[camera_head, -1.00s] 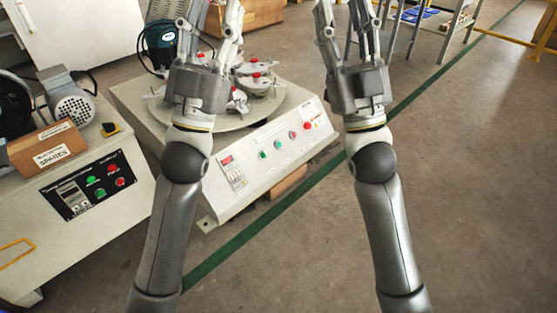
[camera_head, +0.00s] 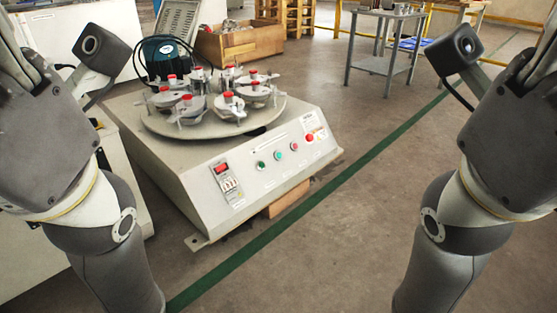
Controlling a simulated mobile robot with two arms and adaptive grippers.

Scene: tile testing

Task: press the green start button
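A grey-white machine (camera_head: 185,185) with a round turntable (camera_head: 190,125) on top stands in the middle left. Its sloped front panel (camera_head: 240,190) faces me. On the panel are a dark green button (camera_head: 261,166), a brighter green button (camera_head: 278,155), a reddish button (camera_head: 293,146) and a red knob (camera_head: 309,138). The labels are too small to read. My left gripper (camera_head: 15,60) is at the left edge and my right gripper (camera_head: 540,60) at the right edge, both apart from the panel. Their fingers are partly cut off, so their opening is unclear.
Several red-topped clamps sit on the turntable. A wooden crate (camera_head: 240,45) and a metal table (camera_head: 385,65) stand behind. A wooden block (camera_head: 288,200) lies under the machine's front. The floor to the right, past the green line (camera_head: 250,246), is clear.

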